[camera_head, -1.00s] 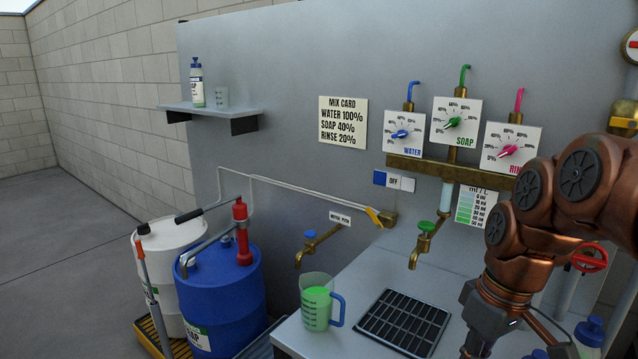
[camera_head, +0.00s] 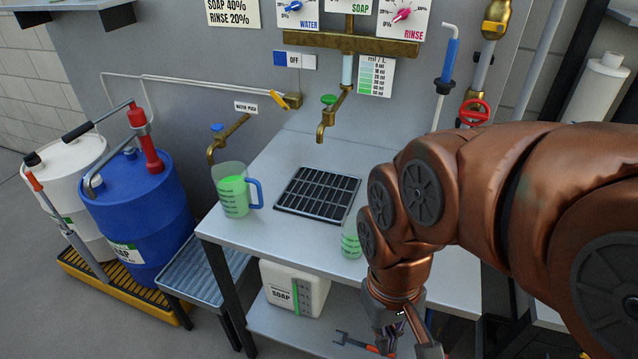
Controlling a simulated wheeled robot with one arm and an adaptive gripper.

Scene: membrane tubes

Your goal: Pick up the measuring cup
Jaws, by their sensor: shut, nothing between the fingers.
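The measuring cup (camera_head: 235,198) is a clear jug with a blue handle and green liquid inside. It stands upright on the grey worktop (camera_head: 262,243), left of the black drain grate, with its handle to the right. My gripper (camera_head: 392,345) is at the bottom of the picture, right of and nearer than the cup, and apart from it. It is shut and empty; its tips are hard to make out near the lower edge. A second clear vessel with green marks (camera_head: 350,243) stands on the worktop, partly hidden by my arm.
A brass tap (camera_head: 228,138) hangs close above the cup; another tap (camera_head: 328,120) is over the drain grate (camera_head: 317,193). A blue drum (camera_head: 140,215) stands at left. A white soap canister (camera_head: 292,287) is under the worktop. The worktop between cup and second vessel is clear.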

